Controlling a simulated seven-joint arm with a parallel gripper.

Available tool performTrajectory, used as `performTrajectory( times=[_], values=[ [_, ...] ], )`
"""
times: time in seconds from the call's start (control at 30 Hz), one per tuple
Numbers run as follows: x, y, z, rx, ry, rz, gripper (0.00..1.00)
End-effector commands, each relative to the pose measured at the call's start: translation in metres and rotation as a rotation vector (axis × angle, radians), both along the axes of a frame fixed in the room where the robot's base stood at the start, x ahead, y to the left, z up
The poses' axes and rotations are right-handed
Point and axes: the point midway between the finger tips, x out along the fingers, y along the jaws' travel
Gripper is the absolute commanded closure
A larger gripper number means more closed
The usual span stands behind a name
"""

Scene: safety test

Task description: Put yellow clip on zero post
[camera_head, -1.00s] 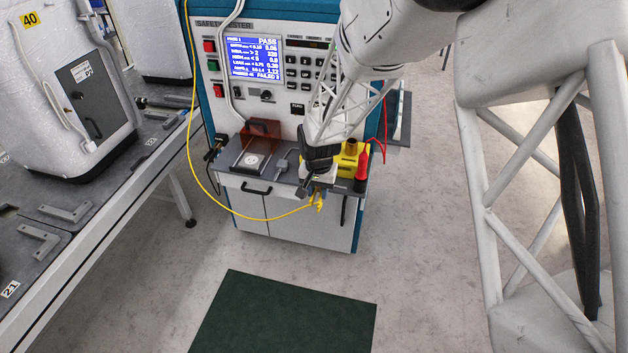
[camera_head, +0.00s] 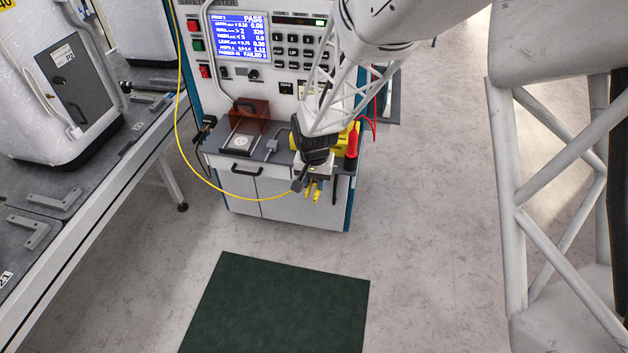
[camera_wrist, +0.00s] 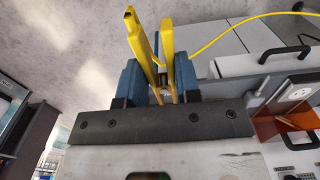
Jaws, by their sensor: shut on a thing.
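The yellow clip (camera_wrist: 140,45) is between the two blue fingers of my gripper (camera_wrist: 160,80) in the wrist view, its two long yellow arms pointing away from the wrist. In the head view the clip (camera_head: 312,190) hangs below my gripper (camera_head: 314,178), in front of the tester bench's front edge and apart from the bench top. A yellow cable (camera_head: 222,188) runs from it to the left and up. A small grey fixture with a thin upright part (camera_head: 272,146) stands on the bench top left of my gripper; I cannot tell if it is the zero post.
The tester (camera_head: 240,45) has a lit screen reading PASS. An orange-brown cover and plate with a socket (camera_head: 242,143) sit on its bench top. A yellow block and a red probe (camera_head: 352,145) stand behind and right of my gripper. A green mat (camera_head: 275,305) lies on clear floor.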

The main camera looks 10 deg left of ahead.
Motion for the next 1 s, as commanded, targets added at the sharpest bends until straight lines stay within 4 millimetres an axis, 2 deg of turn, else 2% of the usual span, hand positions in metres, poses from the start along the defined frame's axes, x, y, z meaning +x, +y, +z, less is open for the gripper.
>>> performTrajectory(
  times=[0.43,1.0],
  values=[
    [-0.003,0.000,0.000,0.000,0.000,0.000,0.86],
    [-0.026,0.001,0.000,0.000,-0.001,0.001,0.86]
  ],
)
